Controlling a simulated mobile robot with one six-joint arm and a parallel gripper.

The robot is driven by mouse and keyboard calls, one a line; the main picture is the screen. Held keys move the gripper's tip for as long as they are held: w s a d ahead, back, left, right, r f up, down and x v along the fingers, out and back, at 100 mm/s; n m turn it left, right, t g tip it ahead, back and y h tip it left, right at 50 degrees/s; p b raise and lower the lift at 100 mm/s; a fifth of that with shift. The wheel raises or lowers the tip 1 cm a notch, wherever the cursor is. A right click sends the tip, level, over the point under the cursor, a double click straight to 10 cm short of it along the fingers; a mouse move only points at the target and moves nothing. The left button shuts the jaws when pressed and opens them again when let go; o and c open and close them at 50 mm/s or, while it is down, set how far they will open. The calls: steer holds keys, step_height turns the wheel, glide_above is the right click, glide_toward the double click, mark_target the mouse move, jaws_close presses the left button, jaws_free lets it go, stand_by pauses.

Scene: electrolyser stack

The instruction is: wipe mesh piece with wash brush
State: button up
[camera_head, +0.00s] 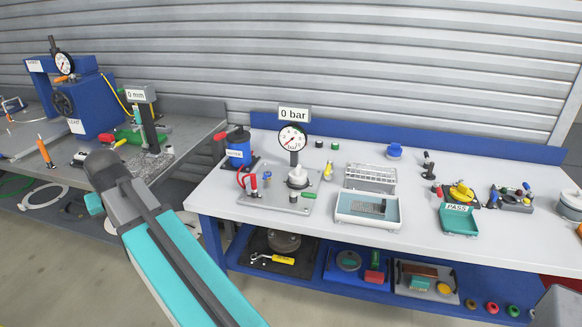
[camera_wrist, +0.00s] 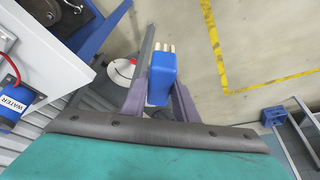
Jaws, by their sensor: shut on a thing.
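The wash brush (camera_wrist: 162,78) is a blue block with pale tufts at its far end, seen in the wrist view. My gripper (camera_wrist: 158,92) is shut on it, with a grey finger on each side. The fingers and brush are over open floor, away from the bench top. In the head view a dark mesh piece (camera_head: 369,207) appears to lie in a white tray with a pale teal inside (camera_head: 355,222) on the right-hand bench. My arm crosses the lower left of that view, and the brush cannot be made out there.
A grey bench (camera_head: 185,130) with a blue press stands at left.

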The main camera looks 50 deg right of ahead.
mark_target(370, 208)
steer(key=s+d+m+g+h+p, duration=0.15)
steer(key=d+m, duration=0.25)
steer(key=d, duration=0.6)
steer(key=s+d+m+h+p, duration=0.1)
steer(key=s+d+m+p, duration=0.15)
steer(key=d, duration=0.75)
steer(key=s+d+m+g+p, duration=0.1)
steer(key=s+d+m+p, duration=0.1)
steer(key=s+d+m, duration=0.3)
steer(key=s+d+r+m+g+p, duration=0.1)
steer(key=s+d+m, duration=0.4)
steer(key=s+d, duration=0.5)
steer(key=s+d+m+g+p, duration=0.3)
steer(key=s+d, duration=0.5)
steer(key=d, duration=0.7)
steer(key=shift+s+r+m+g+p, duration=0.3)
steer(key=shift+m+p, duration=0.55)
steer(key=shift+m, duration=0.2)
steer(key=s+d+m+y+p, duration=0.1)
steer(key=s+d+m, duration=0.2)
steer(key=s, duration=0.5)
steer(key=s+d+m+g+y+p, duration=0.1)
steer(key=s+d+m, duration=0.3)
steer(key=s, duration=0.5)
steer(key=shift+d+p, duration=0.7)
steer(key=shift+d, duration=0.2)
steer(key=shift+g, duration=0.25)
